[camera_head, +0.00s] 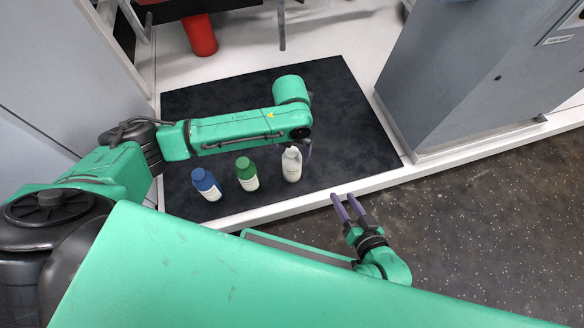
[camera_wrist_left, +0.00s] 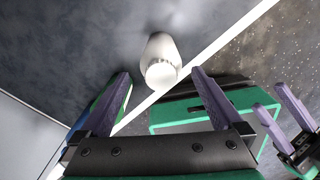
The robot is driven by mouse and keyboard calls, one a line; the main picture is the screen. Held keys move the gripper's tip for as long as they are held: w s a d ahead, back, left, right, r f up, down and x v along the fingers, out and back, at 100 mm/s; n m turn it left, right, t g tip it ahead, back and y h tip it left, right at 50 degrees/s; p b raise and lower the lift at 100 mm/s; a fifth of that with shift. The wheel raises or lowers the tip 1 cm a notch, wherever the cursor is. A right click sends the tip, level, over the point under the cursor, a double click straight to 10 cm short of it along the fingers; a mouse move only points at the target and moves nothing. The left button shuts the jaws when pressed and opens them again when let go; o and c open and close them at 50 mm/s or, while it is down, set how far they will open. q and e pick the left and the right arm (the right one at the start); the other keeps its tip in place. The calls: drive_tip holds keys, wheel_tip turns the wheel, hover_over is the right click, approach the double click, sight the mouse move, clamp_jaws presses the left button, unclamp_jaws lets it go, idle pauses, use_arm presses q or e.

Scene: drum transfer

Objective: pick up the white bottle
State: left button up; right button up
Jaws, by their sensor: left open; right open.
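The white bottle (camera_head: 291,166) stands upright on the dark mat, rightmost of three bottles in the head view. In the left wrist view the white bottle (camera_wrist_left: 160,60) shows beyond and between my left fingertips, not gripped. My left gripper (camera_wrist_left: 161,74) is open and empty; in the head view it is mostly hidden by its own arm, close to the bottle's top. My right gripper (camera_head: 343,207) is open and empty, in front of the platform's white edge, apart from the bottle; it also shows at the right of the left wrist view (camera_wrist_left: 267,95).
A green bottle (camera_head: 247,174) and a blue bottle (camera_head: 206,185) stand left of the white one on the dark mat (camera_head: 345,120). A grey cabinet (camera_head: 470,75) is at the right. A red cylinder (camera_head: 200,35) is at the back. The mat's right part is clear.

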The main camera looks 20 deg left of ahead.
sight(292, 165)
use_arm(q)
wheel_tip(292, 165, down, 5)
drive_tip(key=b, duration=0.3)
drive_tip(key=shift+w+d+f, duration=0.1)
drive_tip(key=shift+f, duration=0.1)
drive_tip(key=shift+r, duration=0.15)
use_arm(e)
wheel_tip(292, 165, down, 4)
drive_tip(key=shift+r+t, duration=0.1)
drive_tip(key=shift+t, duration=0.2)
use_arm(q)
clamp_jaws()
